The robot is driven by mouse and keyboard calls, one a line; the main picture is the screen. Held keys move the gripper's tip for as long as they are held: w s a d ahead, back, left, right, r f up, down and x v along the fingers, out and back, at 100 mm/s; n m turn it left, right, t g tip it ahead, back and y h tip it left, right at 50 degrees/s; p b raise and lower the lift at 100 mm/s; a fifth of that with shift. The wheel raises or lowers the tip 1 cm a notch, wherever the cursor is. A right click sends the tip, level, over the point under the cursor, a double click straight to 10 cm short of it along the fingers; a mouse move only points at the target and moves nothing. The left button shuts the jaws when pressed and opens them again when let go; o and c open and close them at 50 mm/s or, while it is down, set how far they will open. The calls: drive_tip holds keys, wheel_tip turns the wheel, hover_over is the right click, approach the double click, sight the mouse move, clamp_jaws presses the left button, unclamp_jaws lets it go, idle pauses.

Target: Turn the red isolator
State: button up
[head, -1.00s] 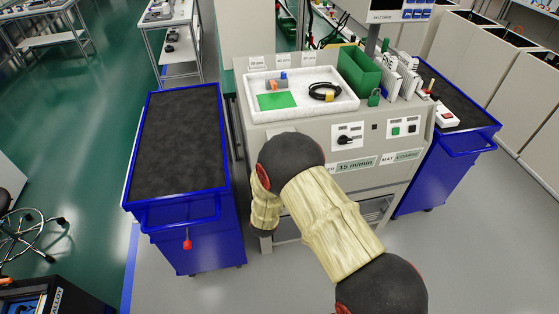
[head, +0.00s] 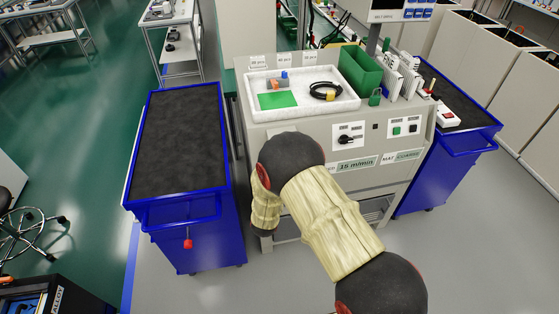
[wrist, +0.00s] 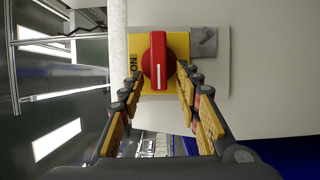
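The red isolator (wrist: 158,55) is a knob on a yellow plate (wrist: 178,42) in the wrist view. A short white line on the knob runs up and down in the picture, and the letters ON stand sideways at its left. My gripper (wrist: 160,75) is open, with one finger on each side of the knob's lower part. A narrow gap shows between each fingertip and the knob. In the head view I cannot make out the isolator or my gripper; my arm covers the lower left front of the machine.
A grey machine cabinet (head: 292,150) carries a white tray (head: 345,108) and a green bin (head: 359,70). Its front has a black selector (head: 347,140) and push buttons. Blue carts (head: 180,140) (head: 440,170) stand on both sides. A grey latch (wrist: 204,42) sits beside the yellow plate.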

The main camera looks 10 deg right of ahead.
drive_tip(key=v, duration=1.2)
idle(0.4)
